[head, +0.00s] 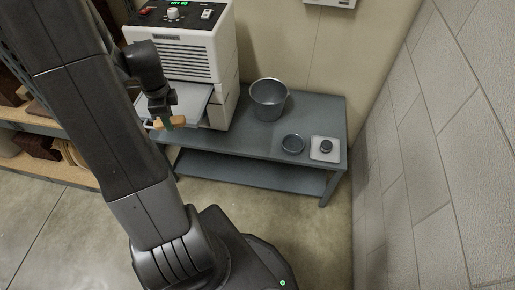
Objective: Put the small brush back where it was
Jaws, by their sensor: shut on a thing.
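The small brush (179,121) shows as a small tan bar, with a greenish part near its middle. My gripper (167,122) points down and is shut on it. The brush is in front of the white machine, by the near edge of its grey pulled-out tray (190,101). I cannot tell whether the brush touches the tray or the bench. My gripper's fingers are small and dark here, and they hide part of the brush.
The white machine (190,52) stands on a grey bench (255,140). Wooden shelves (50,170) stand left; a block wall (440,150) closes the right.

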